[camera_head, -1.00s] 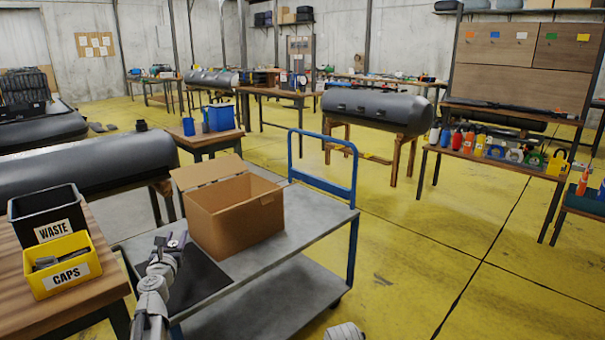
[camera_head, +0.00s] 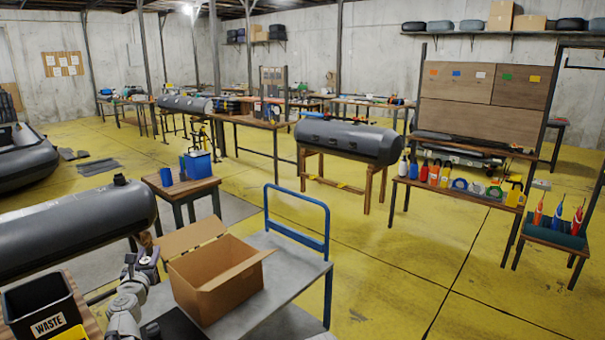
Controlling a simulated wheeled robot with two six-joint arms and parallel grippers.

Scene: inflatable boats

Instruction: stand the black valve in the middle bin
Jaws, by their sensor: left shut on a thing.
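My left gripper (camera_head: 147,243) is raised at the lower left, just left of the open cardboard box. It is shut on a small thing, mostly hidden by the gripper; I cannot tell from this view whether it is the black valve. A black bin marked WASTE (camera_head: 47,327) stands on the wooden table at the lower left. A yellow bin (camera_head: 72,333) is cut off by the bottom edge beside it. I cannot tell which bin is the middle one. My right gripper is not in view.
The open cardboard box (camera_head: 215,292) stands on a grey trolley with a blue handle (camera_head: 296,235). A grey boat tube (camera_head: 70,228) lies behind the left table.

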